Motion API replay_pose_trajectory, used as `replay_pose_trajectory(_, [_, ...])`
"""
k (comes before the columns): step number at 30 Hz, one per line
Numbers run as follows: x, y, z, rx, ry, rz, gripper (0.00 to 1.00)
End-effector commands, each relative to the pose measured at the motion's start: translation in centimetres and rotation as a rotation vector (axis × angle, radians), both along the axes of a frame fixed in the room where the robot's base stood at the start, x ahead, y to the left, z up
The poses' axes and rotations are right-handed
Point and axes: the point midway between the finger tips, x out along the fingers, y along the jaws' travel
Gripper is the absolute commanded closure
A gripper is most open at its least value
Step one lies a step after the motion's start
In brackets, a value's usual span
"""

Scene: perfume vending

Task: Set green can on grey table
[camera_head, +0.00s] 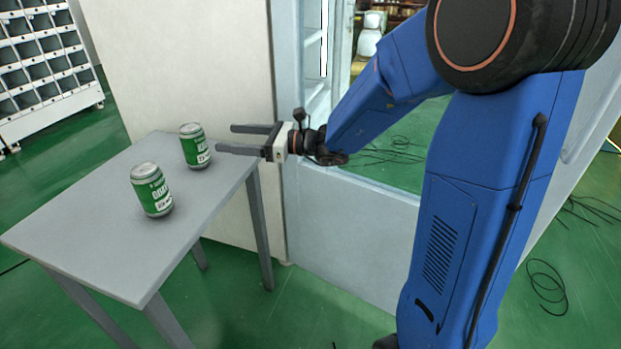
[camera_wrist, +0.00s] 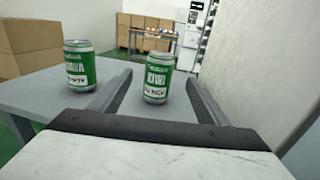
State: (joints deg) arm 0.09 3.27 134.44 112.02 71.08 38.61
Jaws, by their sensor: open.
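Two green cans with silver tops stand upright on the grey table (camera_head: 90,240). One can (camera_head: 195,146) is near the table's back right edge, and the other can (camera_head: 152,190) is nearer the middle. My gripper (camera_head: 225,138) is open and empty at the table's right edge, with its fingers pointing toward the back right can. In the wrist view that can (camera_wrist: 157,78) stands ahead, between the lines of the two fingers, and appears just beyond the fingertips. The other can (camera_wrist: 79,65) stands to the left, outside the fingers. The grey table also shows in the wrist view (camera_wrist: 40,95).
A pale wall panel (camera_head: 180,60) stands behind the table. A white shelf rack (camera_head: 45,65) with many compartments is at the upper left. Cardboard boxes (camera_wrist: 30,45) show beyond the table in the wrist view. Black cables (camera_head: 550,285) lie on the green floor at right.

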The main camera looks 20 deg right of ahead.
Motion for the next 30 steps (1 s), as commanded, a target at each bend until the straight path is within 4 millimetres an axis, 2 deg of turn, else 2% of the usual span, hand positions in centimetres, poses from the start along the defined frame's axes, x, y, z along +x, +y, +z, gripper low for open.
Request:
replay_pose_trajectory(2, [-0.4, 0.1, 0.1, -0.011, -0.008, 0.008, 0.31])
replay_pose_trajectory(5, [-2.0, 0.5, 0.3, -0.066, -0.045, 0.045, 0.31])
replay_pose_trajectory(8, [-5.4, 1.1, 0.3, -0.178, -0.119, 0.121, 0.31])
replay_pose_trajectory(11, [-9.6, 1.4, -0.2, -0.327, -0.217, 0.219, 0.31])
replay_pose_trajectory(16, [-16.4, 0.4, -2.0, -0.591, -0.396, 0.387, 0.31])
replay_pose_trajectory(23, [-23.8, -3.5, -4.9, -0.952, -0.640, 0.612, 0.31])
replay_pose_trajectory(30, [-29.3, -9.9, -7.4, -1.338, -0.880, 0.852, 0.31])
